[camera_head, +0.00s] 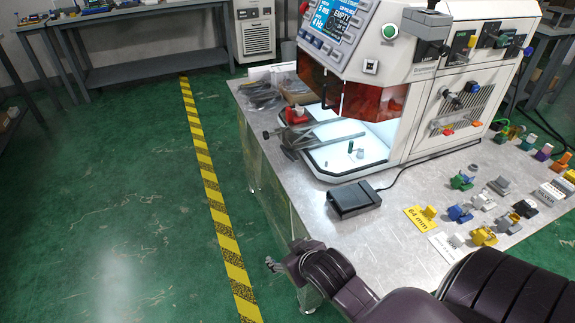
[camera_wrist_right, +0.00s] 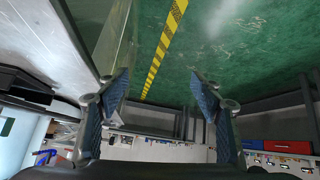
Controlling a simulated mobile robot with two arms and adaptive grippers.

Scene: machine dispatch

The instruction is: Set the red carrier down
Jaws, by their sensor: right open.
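A small red piece (camera_head: 296,115) sits at the left side of the machine's lit chamber, by the grey rails; I cannot tell for certain whether it is the red carrier. My right gripper (camera_head: 277,265) is beyond the front left edge of the table, apart from that piece. In the right wrist view my right gripper (camera_wrist_right: 159,85) has its two blue-padded fingers wide apart, with nothing between them. My left gripper is in neither view.
The machine (camera_head: 440,85) stands on the metal table (camera_head: 310,205). A black box (camera_head: 353,199) with a cable lies before it. Several coloured carriers, including a yellow one (camera_head: 483,237), stand at the right. Green floor with a yellow-black strip (camera_head: 208,180) is clear at left.

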